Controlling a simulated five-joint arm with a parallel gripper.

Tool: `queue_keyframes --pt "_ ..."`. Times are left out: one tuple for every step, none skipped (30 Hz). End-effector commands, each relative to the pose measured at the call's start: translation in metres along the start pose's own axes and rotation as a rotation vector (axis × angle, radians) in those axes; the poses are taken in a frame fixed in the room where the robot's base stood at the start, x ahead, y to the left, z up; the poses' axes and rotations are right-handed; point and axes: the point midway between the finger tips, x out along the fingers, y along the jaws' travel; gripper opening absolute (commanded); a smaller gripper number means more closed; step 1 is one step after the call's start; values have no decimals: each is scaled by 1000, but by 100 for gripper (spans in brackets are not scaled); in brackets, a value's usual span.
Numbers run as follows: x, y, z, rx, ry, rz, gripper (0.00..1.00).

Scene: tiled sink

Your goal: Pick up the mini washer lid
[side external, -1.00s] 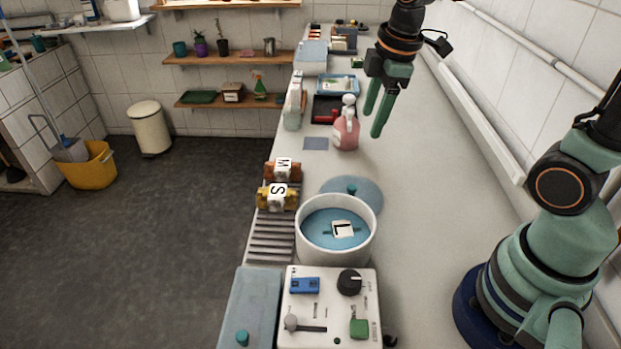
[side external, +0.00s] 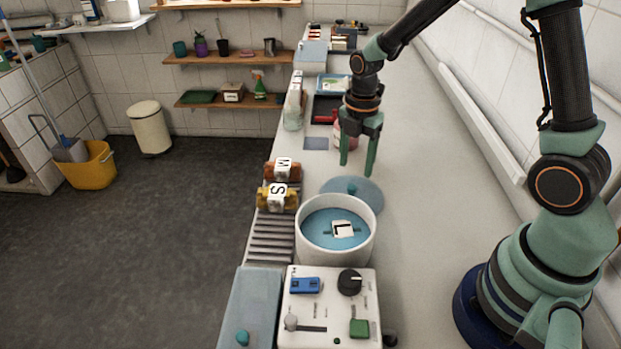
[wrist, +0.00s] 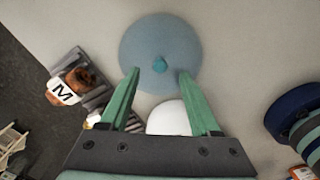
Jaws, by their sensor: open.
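The mini washer lid (side external: 367,193) is a flat blue-grey disc with a small teal knob (side external: 352,188) at its middle. It lies on the counter just behind the white washer tub (side external: 350,258), which hides part of its near edge in the side view. In the wrist view the whole lid (wrist: 150,38) shows beyond my fingertips, its knob (wrist: 160,65) roughly between them and slightly ahead. My gripper (side external: 357,170) is open and empty, fingers pointing down above the lid. In the wrist view my gripper (wrist: 158,74) spans the knob without touching it.
The tub holds blue water and a white block marked L (side external: 343,229). A control panel (side external: 330,325) stands in front. A pink bottle (side external: 341,138) stands behind my gripper.

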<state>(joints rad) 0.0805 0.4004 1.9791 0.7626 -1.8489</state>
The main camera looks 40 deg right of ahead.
Motion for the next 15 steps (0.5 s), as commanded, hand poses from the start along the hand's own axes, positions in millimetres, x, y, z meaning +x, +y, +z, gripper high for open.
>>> queue_keyframes --pt "3 0 0 0 0 -1 64" --pt "4 0 0 0 0 -1 64" --pt "7 0 -1 0 0 -1 64" --pt "9 0 -1 0 0 -1 64" --pt "12 -1 -2 0 1 -2 64" --pt "17 -1 -3 0 1 -3 64" --pt "22 -2 -4 0 1 -4 64" --pt "27 -2 -5 -1 1 -4 64" --pt "33 -2 -6 -1 1 -5 64" --pt "37 -2 -7 -1 1 -5 64" --pt "41 -2 -7 0 1 -4 64" --pt "46 -2 -7 0 1 -4 64" --pt "49 -2 -7 1 1 -3 64" --pt "51 -2 -7 1 1 -3 64" --pt "54 -2 -6 1 1 -2 64"
